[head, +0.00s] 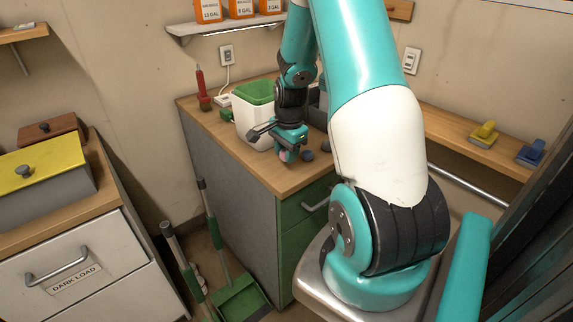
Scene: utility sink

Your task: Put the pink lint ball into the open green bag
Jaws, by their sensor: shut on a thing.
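My gripper (285,153) points down just above the wooden counter, in front of the white bin. It is shut on the pink lint ball (283,156), which shows only as a small pinkish patch below the fingers. I cannot tell whether the ball touches the counter.
Dark grey lumps (308,155) lie on the counter (262,172) right of my gripper. A red-handled tool (202,88) stands at the counter's far left. Orange boxes (241,9) stand on a shelf above. A broom and green dustpan (241,299) are on the floor.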

